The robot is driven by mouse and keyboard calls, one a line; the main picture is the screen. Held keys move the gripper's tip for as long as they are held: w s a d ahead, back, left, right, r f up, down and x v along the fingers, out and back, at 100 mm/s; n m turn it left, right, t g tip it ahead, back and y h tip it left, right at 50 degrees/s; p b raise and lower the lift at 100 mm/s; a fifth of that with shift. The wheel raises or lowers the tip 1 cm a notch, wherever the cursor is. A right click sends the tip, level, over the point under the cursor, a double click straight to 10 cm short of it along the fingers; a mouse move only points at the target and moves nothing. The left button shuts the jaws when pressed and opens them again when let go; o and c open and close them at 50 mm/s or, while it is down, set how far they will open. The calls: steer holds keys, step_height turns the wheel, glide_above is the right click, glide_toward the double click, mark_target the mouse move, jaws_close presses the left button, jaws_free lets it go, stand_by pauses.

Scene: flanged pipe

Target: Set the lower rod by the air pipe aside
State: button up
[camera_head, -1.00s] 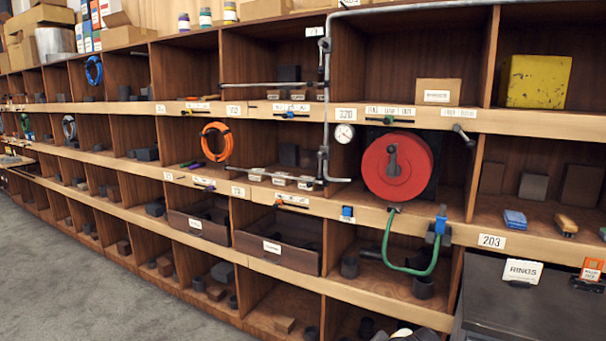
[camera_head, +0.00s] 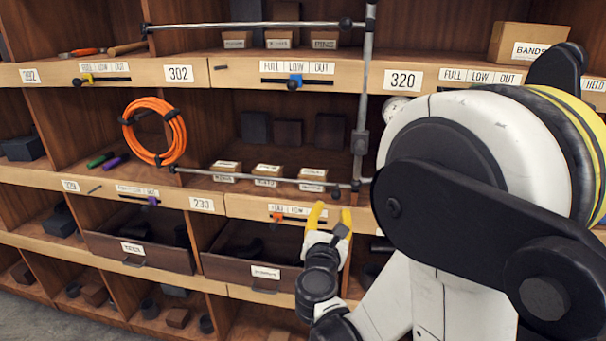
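The lower rod (camera_head: 262,178) is a thin grey bar with dark end knobs. It runs level across the front of a middle compartment, its right end close to the upright grey air pipe (camera_head: 361,110). A similar upper rod (camera_head: 245,25) crosses the compartment above. My gripper (camera_head: 331,212) has yellow fingertips pointing up, spread apart with nothing seen between them. In the picture it sits just below the right end of the lower rod, apart from it; its distance in depth is hard to judge. My arm hides much of the right side, including most of the gauge (camera_head: 397,107).
Small labelled boxes (camera_head: 267,171) stand just behind the lower rod. An orange hose coil (camera_head: 154,131) hangs to its left. Drawers (camera_head: 255,272) sit below the shelf edge. A cardboard box (camera_head: 527,43) stands at upper right. The grey floor is at lower left.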

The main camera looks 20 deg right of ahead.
mark_target(337, 188)
steer(key=shift+w+d, duration=0.1)
steer(key=shift+w, duration=0.2)
steer(key=b+x, duration=0.1)
steer(key=x, duration=0.4)
steer(key=b+x, duration=0.1)
steer(key=x, duration=0.4)
steer(key=shift+s+d+r, duration=0.1)
steer(key=shift+s+d, duration=0.1)
steer(key=shift+d, duration=0.05)
jaws_close()
